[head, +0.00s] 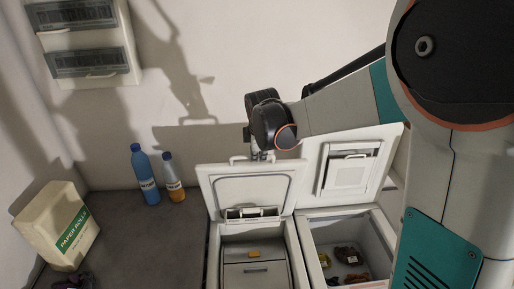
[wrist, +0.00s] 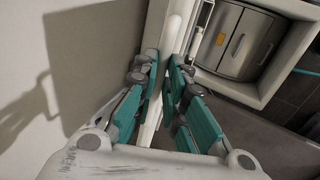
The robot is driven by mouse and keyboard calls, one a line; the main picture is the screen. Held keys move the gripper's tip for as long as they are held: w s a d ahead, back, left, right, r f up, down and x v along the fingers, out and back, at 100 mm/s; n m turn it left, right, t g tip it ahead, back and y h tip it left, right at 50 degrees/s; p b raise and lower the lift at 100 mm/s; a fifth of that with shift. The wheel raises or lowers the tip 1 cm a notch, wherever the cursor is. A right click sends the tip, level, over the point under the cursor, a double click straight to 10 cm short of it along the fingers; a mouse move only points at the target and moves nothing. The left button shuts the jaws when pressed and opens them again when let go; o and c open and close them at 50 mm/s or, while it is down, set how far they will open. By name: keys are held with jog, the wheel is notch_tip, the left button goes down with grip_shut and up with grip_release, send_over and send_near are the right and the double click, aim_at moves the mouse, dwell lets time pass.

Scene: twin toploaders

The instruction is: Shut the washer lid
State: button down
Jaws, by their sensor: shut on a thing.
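The washer is the left toploader, with a steel drum (head: 254,274) inside its open top. Its white washer lid (head: 250,188) stands raised and nearly upright, leaning back at the hinge side. My gripper (head: 262,156) is at the lid's top edge, near a white handle, and is shut on it. In the wrist view my gripper's teal fingers (wrist: 163,72) lie on either side of the white lid edge (wrist: 176,22). The exact contact is partly hidden by the fingers. The drum (wrist: 238,42) also shows there at upper right.
A second toploader stands to the right with its lid (head: 350,172) raised and several small items (head: 348,256) inside. On the dark counter (head: 150,235) at left are a blue bottle (head: 145,175), an orange bottle (head: 174,178) and a paper rolls pack (head: 55,226). A wall stands close behind.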

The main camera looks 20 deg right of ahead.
jog(key=s+a+f+t+b, duration=0.2)
jog(key=s+f+b, duration=0.3)
jog(key=s, duration=0.5)
jog(key=s+a+f+t+b, duration=0.2)
jog(key=s+f+b, duration=0.2)
jog(key=s+f, duration=0.3)
jog(key=shift+s+f+h+b, duration=0.35)
jog(key=shift+s+h+b, duration=0.05)
jog(key=shift+s, duration=1.6)
jog(key=shift+a, duration=0.1)
jog(key=c, duration=1.7)
grip_release()
jog(key=shift+o, duration=0.2)
jog(key=shift+r, duration=0.1)
jog(key=v, duration=1.1)
jog(key=shift+s, duration=0.35)
jog(key=shift+a+r, duration=0.1)
jog(key=shift+r, duration=0.1)
